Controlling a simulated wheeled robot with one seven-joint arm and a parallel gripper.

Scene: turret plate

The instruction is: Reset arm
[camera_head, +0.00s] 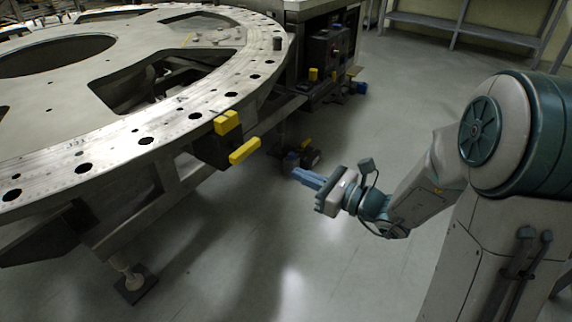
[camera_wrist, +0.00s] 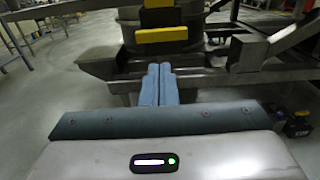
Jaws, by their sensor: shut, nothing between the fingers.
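My gripper (camera_head: 307,178) is stretched out over the floor at the middle right of the head view, with its blue fingers pointing left. In the wrist view the two fingers (camera_wrist: 158,84) lie side by side, shut and empty. The large round turret plate (camera_head: 190,127) with a ring of holes fills the left of the head view. My gripper is to the right of its rim and apart from it. A yellow block and handle (camera_head: 244,151) stick out at the rim, up and left of my fingertips. They also show in the wrist view (camera_wrist: 162,35), above the fingers.
A small dark peg (camera_head: 277,43) stands on the plate's far rim. A dark machine unit with yellow parts (camera_head: 328,50) stands behind the plate. The steel frame (camera_head: 165,185) and its foot (camera_head: 135,285) are below it.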

